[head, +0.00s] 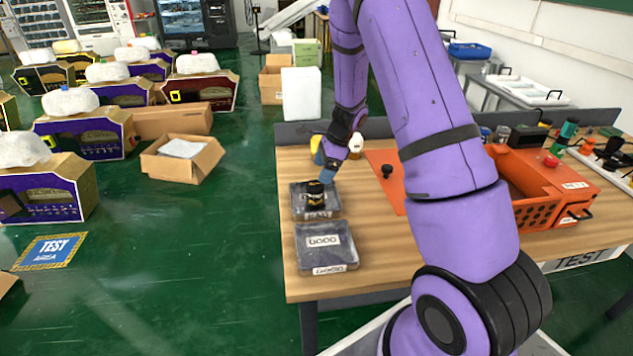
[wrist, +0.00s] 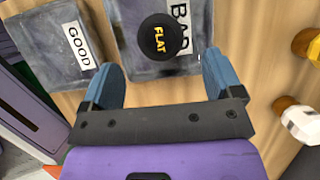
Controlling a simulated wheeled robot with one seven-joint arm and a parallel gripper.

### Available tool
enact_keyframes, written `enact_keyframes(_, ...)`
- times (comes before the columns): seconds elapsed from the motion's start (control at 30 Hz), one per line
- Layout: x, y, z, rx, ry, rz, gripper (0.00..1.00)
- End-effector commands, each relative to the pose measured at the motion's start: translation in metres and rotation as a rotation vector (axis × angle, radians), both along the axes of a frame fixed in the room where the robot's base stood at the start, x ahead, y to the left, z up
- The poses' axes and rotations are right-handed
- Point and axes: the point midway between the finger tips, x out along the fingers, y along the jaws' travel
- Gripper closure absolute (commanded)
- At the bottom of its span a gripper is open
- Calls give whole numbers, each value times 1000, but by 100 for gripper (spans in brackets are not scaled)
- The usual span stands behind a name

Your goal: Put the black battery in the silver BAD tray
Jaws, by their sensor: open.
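The black battery (head: 315,193), with yellow "FLAT" lettering on its round top, stands upright in the grey-silver BAD tray (head: 334,208). In the wrist view the battery (wrist: 160,37) sits beside the BAD label, inside the tray (wrist: 122,44). My gripper (head: 328,176) is just above and behind the battery in the head view. In the wrist view its blue fingers (wrist: 160,68) are spread wide, with nothing held between them. The battery lies just beyond the fingertips, and no finger visibly touches it.
The GOOD tray (head: 325,262) lies next to the BAD tray, nearer the table's front edge, and looks empty. An orange mat (head: 381,160) and an orange crate (head: 540,190) lie to the right. Small yellow and white items (head: 356,142) stand behind my gripper.

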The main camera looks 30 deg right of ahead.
Motion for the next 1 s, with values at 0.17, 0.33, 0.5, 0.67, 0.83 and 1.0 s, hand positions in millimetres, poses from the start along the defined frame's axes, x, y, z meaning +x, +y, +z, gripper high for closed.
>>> enact_keyframes(0.17,-3,-8,22,0,-2,-1,14)
enact_keyframes(0.33,-6,-10,34,-1,-7,10,14)
enact_keyframes(0.5,-15,7,72,-9,-66,131,14)
enact_keyframes(0.67,-39,33,128,-37,-159,337,14)
enact_keyframes(0.83,-72,57,181,-90,-260,565,14)
enact_keyframes(1.0,-111,78,226,-164,-354,793,14)
